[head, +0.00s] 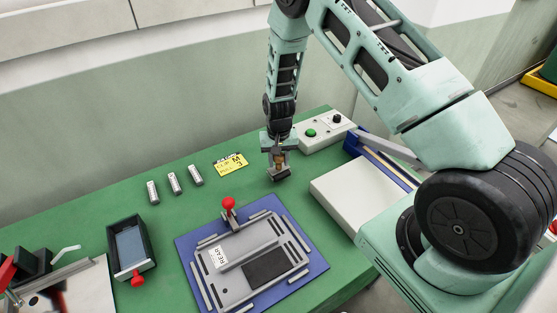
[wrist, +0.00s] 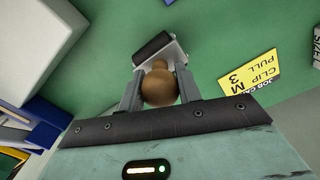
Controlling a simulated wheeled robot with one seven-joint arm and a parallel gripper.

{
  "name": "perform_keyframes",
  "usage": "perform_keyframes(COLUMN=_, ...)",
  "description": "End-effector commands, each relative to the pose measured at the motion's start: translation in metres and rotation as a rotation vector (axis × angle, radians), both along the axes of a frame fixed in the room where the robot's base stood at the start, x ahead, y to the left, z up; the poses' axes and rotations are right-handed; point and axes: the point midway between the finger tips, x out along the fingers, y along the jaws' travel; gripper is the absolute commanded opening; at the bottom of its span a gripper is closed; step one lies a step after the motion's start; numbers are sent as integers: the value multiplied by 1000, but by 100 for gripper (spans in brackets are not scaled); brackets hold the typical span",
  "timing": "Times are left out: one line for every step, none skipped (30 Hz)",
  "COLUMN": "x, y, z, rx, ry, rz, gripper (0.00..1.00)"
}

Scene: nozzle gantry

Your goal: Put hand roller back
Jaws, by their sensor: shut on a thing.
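The hand roller has a round wooden handle (wrist: 158,88) and a dark roller in a light frame (wrist: 152,47). In the head view the roller (head: 280,174) shows below my gripper (head: 278,153), low over the green bench, to the right of the yellow job card. My gripper (wrist: 160,95) is shut on the wooden handle, with one finger on each side. I cannot tell whether the roller touches the bench.
The yellow card (head: 230,163) and several grey pieces (head: 174,183) lie left. A blue plate (head: 190,237) with a grey fixture is in front. A control box (head: 320,132), a pale block (head: 350,190) and a blue holder (head: 354,146) are right. A dark tray (head: 147,240) stands left.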

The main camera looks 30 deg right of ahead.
Motion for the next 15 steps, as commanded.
perform_keyframes(x=1, y=0, z=-3, rx=0, ry=0, rz=0, gripper=16)
perform_keyframes(x=0, y=0, z=-7, rx=0, ry=0, rz=0, gripper=16)
perform_keyframes(x=0, y=0, z=-10, rx=1, ry=0, rz=0, gripper=16)
perform_keyframes(x=1, y=0, z=-12, rx=1, ry=-1, rz=0, gripper=16)
perform_keyframes(x=1, y=0, z=-14, rx=1, ry=-1, rz=0, gripper=16)
perform_keyframes(x=1, y=0, z=-15, rx=0, ry=-2, rz=0, gripper=16)
perform_keyframes(x=1, y=0, z=-16, rx=1, ry=-3, rz=0, gripper=16)
perform_keyframes(x=1, y=0, z=-16, rx=1, ry=-4, rz=0, gripper=16)
perform_keyframes(x=1, y=0, z=-16, rx=1, ry=-4, rz=1, gripper=16)
perform_keyframes(x=1, y=0, z=-16, rx=1, ry=-4, rz=0, gripper=16)
perform_keyframes(x=1, y=0, z=-16, rx=1, ry=-4, rz=1, gripper=16)
perform_keyframes(x=1, y=0, z=-16, rx=1, ry=-4, rz=1, gripper=16)
perform_keyframes(x=1, y=0, z=-16, rx=1, ry=-4, rz=1, gripper=16)
perform_keyframes(x=1, y=0, z=-16, rx=0, ry=-3, rz=1, gripper=16)
perform_keyframes(x=1, y=0, z=-18, rx=0, ry=-2, rz=1, gripper=16)
